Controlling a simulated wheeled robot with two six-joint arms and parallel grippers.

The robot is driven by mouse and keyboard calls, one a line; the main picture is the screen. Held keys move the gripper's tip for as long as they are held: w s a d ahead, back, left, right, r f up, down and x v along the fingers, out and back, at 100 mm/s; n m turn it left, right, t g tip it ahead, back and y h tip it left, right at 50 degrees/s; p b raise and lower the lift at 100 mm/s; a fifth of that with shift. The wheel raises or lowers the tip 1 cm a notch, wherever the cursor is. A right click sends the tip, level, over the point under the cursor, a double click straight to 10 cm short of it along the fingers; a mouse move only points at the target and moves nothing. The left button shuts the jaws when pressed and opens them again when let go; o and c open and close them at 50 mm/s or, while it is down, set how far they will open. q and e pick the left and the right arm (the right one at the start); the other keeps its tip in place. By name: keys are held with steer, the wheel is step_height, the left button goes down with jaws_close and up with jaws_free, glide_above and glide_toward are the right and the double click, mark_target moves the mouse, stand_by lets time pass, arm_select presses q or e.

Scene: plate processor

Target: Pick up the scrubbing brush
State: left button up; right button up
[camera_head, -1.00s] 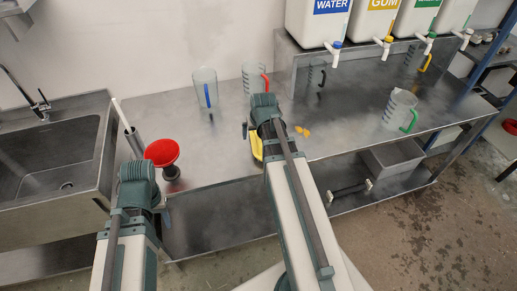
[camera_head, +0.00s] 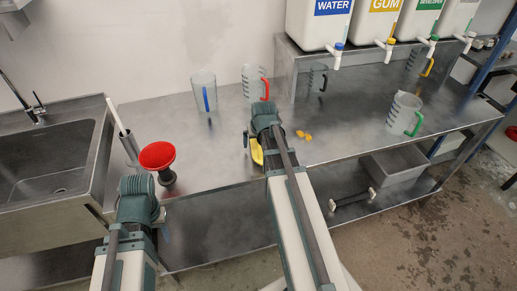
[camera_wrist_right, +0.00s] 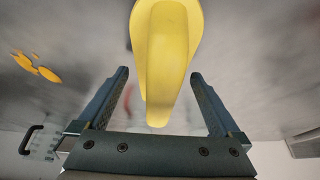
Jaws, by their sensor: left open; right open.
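A yellow object (camera_head: 257,150) with a smooth, tapering body lies on the steel table by my right gripper. It looks like the scrubbing brush, but no bristles show. In the right wrist view it (camera_wrist_right: 165,50) fills the top middle, its narrow end pointing back between the jaws. My right gripper (camera_wrist_right: 160,78) is open, one finger on each side of it, without visible grip. In the head view my right wrist hides part of it. My left gripper (camera_head: 162,222) hangs at the table's front edge, left of the yellow object; its wrist hides most of its fingers, and it holds nothing visible.
A red funnel-shaped thing (camera_head: 157,156) stands near my left wrist, beside the sink (camera_head: 50,160). Measuring jugs (camera_head: 203,92) stand at the back, and one with a green handle (camera_head: 402,113) at the right. Orange-yellow pieces (camera_head: 304,135) lie right of my right wrist.

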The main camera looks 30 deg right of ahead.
steer(key=c, duration=1.5)
steer(key=shift+r, duration=0.1)
steer(key=shift+r+p, duration=0.95)
steer(key=shift+p, duration=0.05)
step_height(320, 180, up, 2)
steer(key=shift+r+p, duration=0.1)
steer(key=shift+p, duration=1)
steer(key=s+d, duration=0.3)
steer(key=s, duration=0.1)
steer(key=s+d, duration=0.2)
steer(key=s, duration=0.3)
steer(key=s+d, duration=0.3)
steer(key=s, duration=0.1)
steer(key=shift+s+d+r+p, duration=0.25)
steer(key=shift+d+r+p, duration=0.05)
steer(key=shift+r+p, duration=0.1)
